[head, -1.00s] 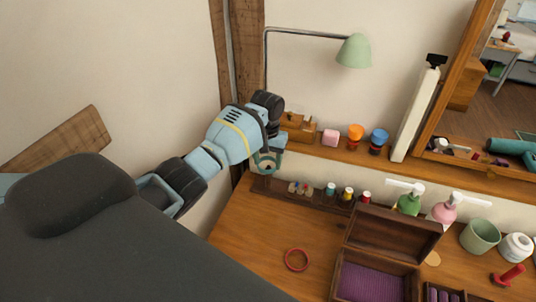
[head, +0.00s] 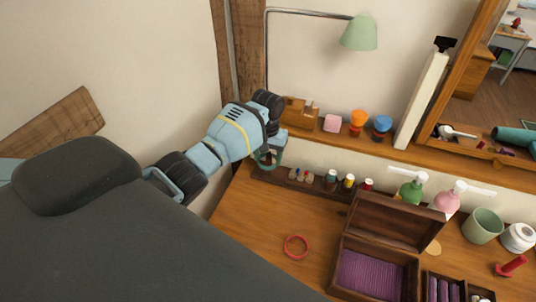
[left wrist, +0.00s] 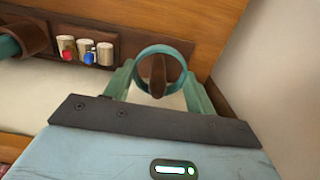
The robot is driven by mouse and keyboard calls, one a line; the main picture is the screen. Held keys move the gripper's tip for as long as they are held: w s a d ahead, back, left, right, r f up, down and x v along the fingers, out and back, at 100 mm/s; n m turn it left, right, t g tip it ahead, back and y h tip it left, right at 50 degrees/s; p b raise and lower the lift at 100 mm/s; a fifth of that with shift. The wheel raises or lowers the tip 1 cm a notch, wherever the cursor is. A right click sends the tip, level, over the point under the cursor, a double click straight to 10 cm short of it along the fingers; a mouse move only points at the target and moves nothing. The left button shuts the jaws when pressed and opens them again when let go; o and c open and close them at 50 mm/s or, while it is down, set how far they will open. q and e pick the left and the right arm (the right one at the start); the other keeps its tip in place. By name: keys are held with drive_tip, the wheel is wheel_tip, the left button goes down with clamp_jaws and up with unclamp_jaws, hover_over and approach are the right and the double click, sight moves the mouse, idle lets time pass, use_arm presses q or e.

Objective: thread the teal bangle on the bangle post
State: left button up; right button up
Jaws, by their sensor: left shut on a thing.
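My left gripper (head: 268,150) is at the back left corner of the desk, shut on the teal bangle (head: 280,159). In the left wrist view the bangle (left wrist: 183,62) stands between the fingertips with its opening facing the camera. The brown wooden bangle post (left wrist: 158,72) shows through that opening, near its middle. I cannot tell whether the post's tip is inside the ring or only behind it. In the head view the post is mostly hidden by the gripper and bangle. My right gripper is in neither view.
A dark rack (head: 313,187) with several small spools runs right from the gripper, below the wall shelf (head: 340,147). A red ring (head: 296,247) lies on the desk (head: 255,225). An open wooden box (head: 385,240) stands to its right.

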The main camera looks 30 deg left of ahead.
drive_tip(key=shift+w+r, duration=0.2)
drive_tip(key=shift+w, duration=0.05)
idle(0.6)
